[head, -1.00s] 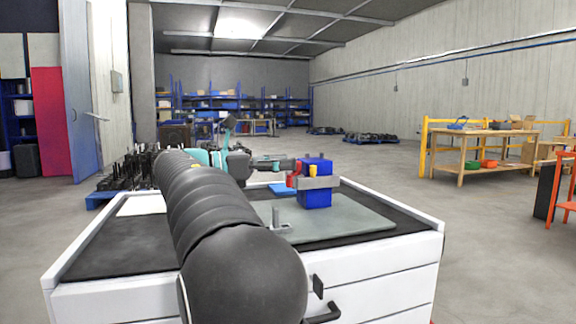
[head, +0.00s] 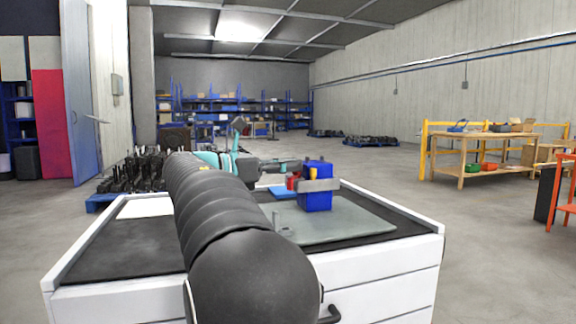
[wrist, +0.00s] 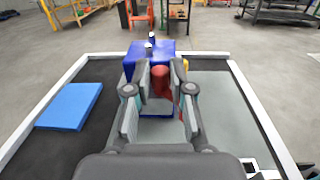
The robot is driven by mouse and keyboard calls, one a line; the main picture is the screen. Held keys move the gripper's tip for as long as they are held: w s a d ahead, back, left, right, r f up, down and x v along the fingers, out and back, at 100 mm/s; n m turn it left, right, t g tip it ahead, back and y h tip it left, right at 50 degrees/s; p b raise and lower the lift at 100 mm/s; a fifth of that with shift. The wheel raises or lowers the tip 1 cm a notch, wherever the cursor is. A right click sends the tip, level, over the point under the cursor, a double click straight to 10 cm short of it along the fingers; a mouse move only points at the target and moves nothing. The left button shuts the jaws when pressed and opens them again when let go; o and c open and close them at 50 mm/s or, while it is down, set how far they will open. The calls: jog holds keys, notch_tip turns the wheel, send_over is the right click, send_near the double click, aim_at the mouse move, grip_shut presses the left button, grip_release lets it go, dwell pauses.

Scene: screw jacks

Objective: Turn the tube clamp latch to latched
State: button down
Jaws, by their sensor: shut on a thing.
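The tube clamp is a blue block (head: 317,203) with a grey band across it, standing on a grey-green plate (head: 355,222). It also shows in the wrist view as a blue body (wrist: 133,58) beyond my fingers. The red latch handle (wrist: 160,82) stands between my two finger pads in the wrist view. My gripper (wrist: 159,80) is shut on this red handle. In the head view my gripper meets the left side of the block, where a little red (head: 293,182) shows. The latch's pivot is largely hidden by the fingers.
A flat blue piece (wrist: 70,106) lies on the black mat left of the clamp in the wrist view. The white cabinet rim (head: 410,212) bounds the work surface. The plate right of the clamp is clear. A wooden bench (head: 490,138) stands far right.

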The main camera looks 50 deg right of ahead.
jog(key=shift+s+a+n+t+h+p, duration=0.1)
jog(key=shift+n+t+h, duration=0.15)
jog(key=shift+n+t, duration=0.6)
jog(key=shift+s+d+n+t+h+p, duration=0.15)
jog(key=shift+n+t+h, duration=0.25)
jog(key=shift+t, duration=0.75)
jog(key=shift+s+a+n+t+h+p, duration=0.1)
jog(key=shift+a+n+t+h, duration=0.05)
jog(key=shift+n+t, duration=0.75)
jog(key=c, duration=1)
grip_release()
jog(key=a, duration=0.8)
jog(key=w+a, duration=0.1)
jog(key=a, duration=0.3)
